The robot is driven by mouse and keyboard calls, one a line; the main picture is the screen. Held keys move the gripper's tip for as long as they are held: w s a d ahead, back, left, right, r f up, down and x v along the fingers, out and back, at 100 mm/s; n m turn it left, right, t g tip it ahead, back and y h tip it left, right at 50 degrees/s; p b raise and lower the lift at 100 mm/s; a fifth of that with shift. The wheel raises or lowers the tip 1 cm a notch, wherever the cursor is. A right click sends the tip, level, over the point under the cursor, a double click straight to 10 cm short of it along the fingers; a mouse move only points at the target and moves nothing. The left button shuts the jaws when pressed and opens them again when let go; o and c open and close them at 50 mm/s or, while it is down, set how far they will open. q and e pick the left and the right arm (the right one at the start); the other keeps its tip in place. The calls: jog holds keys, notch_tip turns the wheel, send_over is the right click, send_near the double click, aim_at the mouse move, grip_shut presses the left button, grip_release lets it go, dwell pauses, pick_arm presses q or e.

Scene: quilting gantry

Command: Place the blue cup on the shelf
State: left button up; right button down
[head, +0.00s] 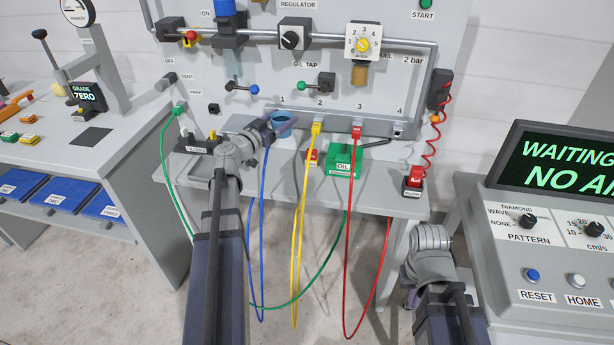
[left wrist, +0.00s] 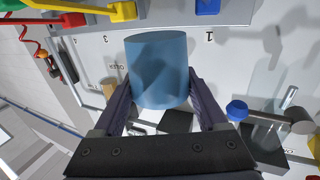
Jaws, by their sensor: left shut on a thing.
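The blue cup (head: 284,121) is near the foot of the grey panel, just below the number 1 label in the head view. My left gripper (head: 268,128) is shut on it from the left. In the left wrist view the cup (left wrist: 158,72) sits between the two fingers (left wrist: 158,108), with the panel behind it. I cannot tell whether the cup touches anything below. My right arm is at the lower right of the head view; its jaws are hidden or too unclear to read. No surface is labelled as a shelf; a narrow grey ledge (head: 370,127) runs along the panel's foot.
Blue, yellow, green and red cables hang at the bench's front. A green oil box (head: 343,162) stands right of the cup, and a dark block (head: 194,145) left of it. Valve levers (head: 248,89) stick out above. A console (head: 555,230) stands at the right.

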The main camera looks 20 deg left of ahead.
pick_arm(q)
jog(key=shift+w+d+f, duration=0.1)
jog(key=shift+w, duration=0.05)
jog(key=shift+f+b, duration=0.45)
jog(key=shift+b, duration=0.05)
jog(key=b, duration=1.7)
send_over(286, 178)
notch_tip(286, 178, down, 17)
jog(key=shift+f, duration=0.15)
jog(key=o, duration=1)
jog(key=shift+f, duration=0.1)
jog(key=o, duration=0.4)
jog(key=shift+r, duration=0.2)
jog(key=s+a, duration=0.2)
jog(key=s, duration=0.9)
jog(key=shift+s, duration=0.4)
